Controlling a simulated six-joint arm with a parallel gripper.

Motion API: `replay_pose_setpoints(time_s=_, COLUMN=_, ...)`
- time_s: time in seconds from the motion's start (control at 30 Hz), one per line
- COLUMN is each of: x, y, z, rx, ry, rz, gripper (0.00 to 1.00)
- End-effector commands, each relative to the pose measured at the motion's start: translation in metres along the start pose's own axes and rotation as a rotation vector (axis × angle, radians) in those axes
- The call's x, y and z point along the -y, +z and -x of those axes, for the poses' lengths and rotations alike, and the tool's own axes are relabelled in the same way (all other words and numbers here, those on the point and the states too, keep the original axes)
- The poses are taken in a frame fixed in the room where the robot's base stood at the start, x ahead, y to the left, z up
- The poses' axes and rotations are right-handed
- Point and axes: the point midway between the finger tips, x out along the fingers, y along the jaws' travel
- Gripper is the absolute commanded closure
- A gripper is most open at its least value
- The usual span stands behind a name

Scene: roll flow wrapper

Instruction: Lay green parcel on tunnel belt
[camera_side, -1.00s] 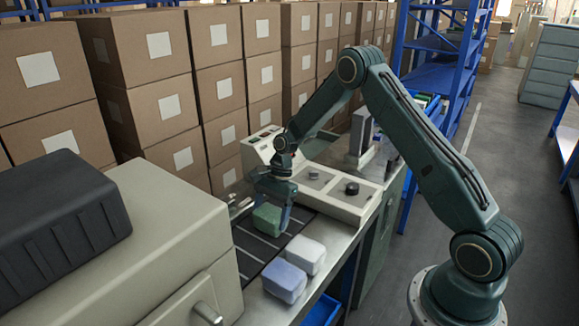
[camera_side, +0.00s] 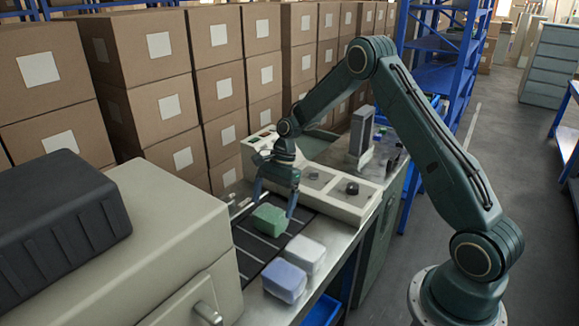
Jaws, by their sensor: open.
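The green parcel (camera_side: 269,220) lies on the dark tunnel belt (camera_side: 252,243), between the belt's pale cross lines and turned a little against them. My gripper (camera_side: 274,208) is open above and around the parcel, with one finger on its left and one on its right. The fingers look apart from the parcel. The parcel's far side is partly hidden by the gripper.
A white parcel (camera_side: 305,254) and a lavender parcel (camera_side: 285,281) sit on the metal ledge at the belt's right. A beige machine housing (camera_side: 165,232) stands at the left. A control panel (camera_side: 325,187) lies behind the gripper. Stacked cartons (camera_side: 220,85) line the back.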

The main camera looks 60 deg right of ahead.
Motion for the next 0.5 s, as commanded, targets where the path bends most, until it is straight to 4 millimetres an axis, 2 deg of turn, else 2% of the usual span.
replay_pose_setpoints(time_s=0.1, x=0.001, y=-0.001, z=0.022, rx=-0.002, ry=-0.005, rz=-0.001, gripper=0.06)
replay_pose_setpoints(time_s=0.3, x=0.0, y=-0.001, z=0.053, rx=-0.002, ry=-0.003, rz=0.0, gripper=0.06)
replay_pose_setpoints(time_s=0.5, x=0.001, y=0.0, z=0.073, rx=0.0, ry=-0.002, rz=0.0, gripper=0.06)
